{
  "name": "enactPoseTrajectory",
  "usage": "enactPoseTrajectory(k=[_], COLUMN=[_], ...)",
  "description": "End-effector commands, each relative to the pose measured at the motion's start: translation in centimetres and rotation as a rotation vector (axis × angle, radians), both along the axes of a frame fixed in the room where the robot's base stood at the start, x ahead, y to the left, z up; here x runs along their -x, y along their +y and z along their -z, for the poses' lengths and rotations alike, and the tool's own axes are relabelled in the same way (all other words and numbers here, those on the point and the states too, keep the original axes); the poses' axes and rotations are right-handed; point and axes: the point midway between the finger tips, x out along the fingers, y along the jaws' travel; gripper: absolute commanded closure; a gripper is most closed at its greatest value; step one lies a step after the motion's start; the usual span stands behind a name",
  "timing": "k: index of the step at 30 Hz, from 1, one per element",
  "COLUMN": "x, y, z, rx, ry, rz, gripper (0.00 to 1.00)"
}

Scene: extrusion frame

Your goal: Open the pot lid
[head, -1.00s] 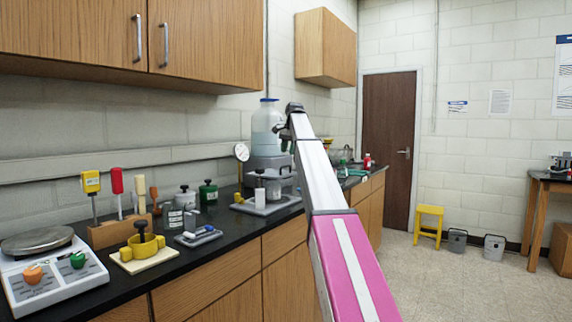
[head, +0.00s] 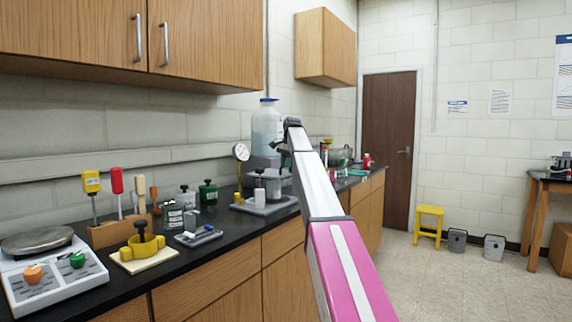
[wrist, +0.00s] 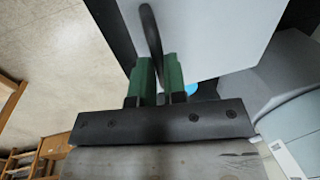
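In the wrist view, my gripper (wrist: 159,62) has its two green fingers close together, with a thin gap between them. A dark curved handle (wrist: 150,28) runs into that gap, in front of a pale grey flat surface (wrist: 210,35). Whether this surface is the pot lid I cannot tell. In the head view, my pink and white arm reaches toward the counter by a large bottle (head: 267,128). Grey equipment (head: 272,187) stands below the bottle, partly behind my arm. My gripper is hidden there, and no pot lid shows clearly.
The black counter holds a balance (head: 50,268), a wooden tool rack (head: 118,232), a yellow clamp-like piece (head: 142,247) and small jars. Wall cabinets (head: 200,40) hang above.

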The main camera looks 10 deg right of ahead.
Motion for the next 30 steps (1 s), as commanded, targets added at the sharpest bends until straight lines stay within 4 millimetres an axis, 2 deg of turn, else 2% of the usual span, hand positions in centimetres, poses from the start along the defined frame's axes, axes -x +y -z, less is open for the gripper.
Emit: enactPoseTrajectory(k=[8,14,24,30], x=[-0.4,-1.3,-4.2,-6.2], y=[0.3,1.0,3.9,6.0], z=[-1.0,-3.1,-7.3,-9.2], rx=[0.000,0.000,-0.004,-0.005], ry=[-0.001,-0.005,-0.007,-0.006], rz=[0.000,-0.002,-0.007,-0.009], gripper=[1.00,1.00,1.00,1.00])
